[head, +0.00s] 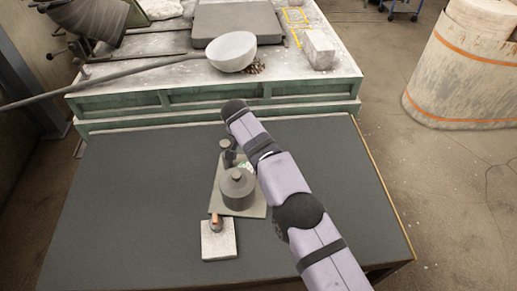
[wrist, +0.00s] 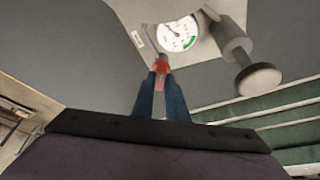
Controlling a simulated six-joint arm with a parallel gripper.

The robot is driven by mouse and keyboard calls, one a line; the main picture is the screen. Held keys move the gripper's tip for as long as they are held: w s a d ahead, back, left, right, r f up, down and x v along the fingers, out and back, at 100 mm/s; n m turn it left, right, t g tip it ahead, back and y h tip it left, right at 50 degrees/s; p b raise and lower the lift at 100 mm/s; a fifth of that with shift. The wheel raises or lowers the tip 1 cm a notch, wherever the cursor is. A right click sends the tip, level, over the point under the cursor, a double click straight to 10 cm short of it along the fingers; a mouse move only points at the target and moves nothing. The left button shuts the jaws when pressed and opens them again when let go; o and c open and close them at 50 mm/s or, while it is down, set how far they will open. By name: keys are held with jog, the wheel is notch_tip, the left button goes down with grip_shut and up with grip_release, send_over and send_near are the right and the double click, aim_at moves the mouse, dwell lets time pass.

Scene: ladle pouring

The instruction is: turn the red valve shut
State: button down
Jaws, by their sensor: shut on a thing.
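The red valve (wrist: 161,65) shows in the wrist view just below the white gauge, with only a small part of its handle visible. My gripper (wrist: 160,85) has its two dark blue fingers closed on this red handle, one on each side. The white round gauge (wrist: 179,34) has a dark needle and a green section on its dial. In the head view my arm hides the gripper and the valve. Only a small white and green sliver of the gauge (head: 244,166) shows beside the arm.
A grey post with a round knob (wrist: 259,80) stands close to the gauge. A grey cylinder (head: 237,190) is on the same plate. A pale block (head: 218,242) with a copper-coloured fitting (head: 215,221) lies in front. The dark table (head: 120,220) is clear at left.

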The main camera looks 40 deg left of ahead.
jog(key=c, duration=1.8)
grip_release()
jog(key=shift+o, duration=0.2)
jog(key=shift+r, duration=0.1)
jog(key=shift+b+v, duration=0.75)
jog(key=shift+v, duration=0.1)
jog(key=shift+b+v, duration=0.9)
jog(key=shift+v, duration=1.85)
